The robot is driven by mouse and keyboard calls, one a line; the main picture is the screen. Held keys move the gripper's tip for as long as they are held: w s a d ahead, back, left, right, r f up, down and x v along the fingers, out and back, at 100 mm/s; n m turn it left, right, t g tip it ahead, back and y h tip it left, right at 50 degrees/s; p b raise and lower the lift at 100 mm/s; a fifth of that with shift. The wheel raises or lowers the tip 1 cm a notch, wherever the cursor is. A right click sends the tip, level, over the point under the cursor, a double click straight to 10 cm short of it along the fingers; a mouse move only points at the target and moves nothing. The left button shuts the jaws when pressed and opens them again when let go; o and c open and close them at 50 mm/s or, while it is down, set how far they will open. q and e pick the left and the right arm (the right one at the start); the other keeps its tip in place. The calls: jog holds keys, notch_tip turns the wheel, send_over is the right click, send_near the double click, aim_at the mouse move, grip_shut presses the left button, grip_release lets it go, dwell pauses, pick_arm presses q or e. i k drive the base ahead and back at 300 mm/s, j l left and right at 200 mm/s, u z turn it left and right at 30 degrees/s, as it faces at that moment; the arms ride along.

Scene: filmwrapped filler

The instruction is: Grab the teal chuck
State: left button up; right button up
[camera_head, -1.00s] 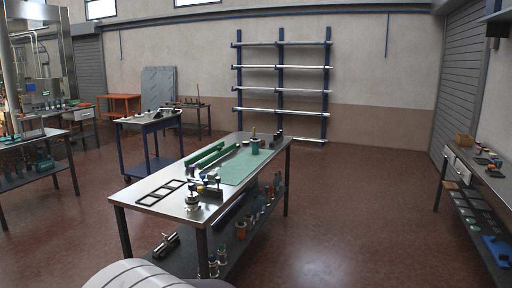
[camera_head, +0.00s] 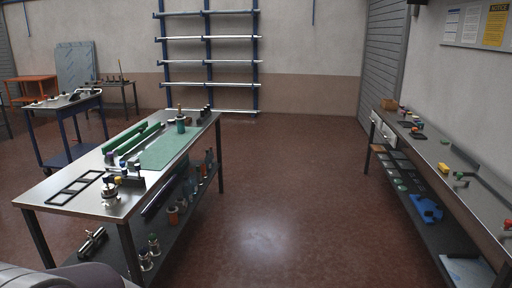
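A small teal-green upright cylinder (camera_head: 181,125) with a thin brown part on top stands at the far end of the steel-topped workbench (camera_head: 60,205). It looks like the teal chuck, but it is too small to be sure. It stands by the far end of a flat green mat (camera_head: 165,150). Neither of my grippers shows in this view.
Green bars (camera_head: 130,138), a black frame (camera_head: 75,187) and small metal fixtures crowd the workbench; its lower shelf holds several parts. A long side bench (camera_head: 440,160) runs along the right. Open brown floor (camera_head: 280,200) lies between. A blue-posted rack (camera_head: 207,60) stands behind.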

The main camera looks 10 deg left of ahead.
aim_at(180, 123)
jog(key=i, duration=1.75)
jog(key=i+u, duration=0.1)
jog(key=i, duration=1.6)
jog(key=i+j+u, duration=0.15)
jog(key=i+u, duration=0.15)
jog(key=i, duration=0.25)
jog(key=i+u, duration=0.35)
jog(key=i, duration=0.2)
jog(key=i+l+u, duration=0.3)
jog(key=i, duration=0.25)
jog(key=i+l+u, duration=0.2)
jog(key=i+u, duration=0.15)
jog(key=i, duration=0.2)
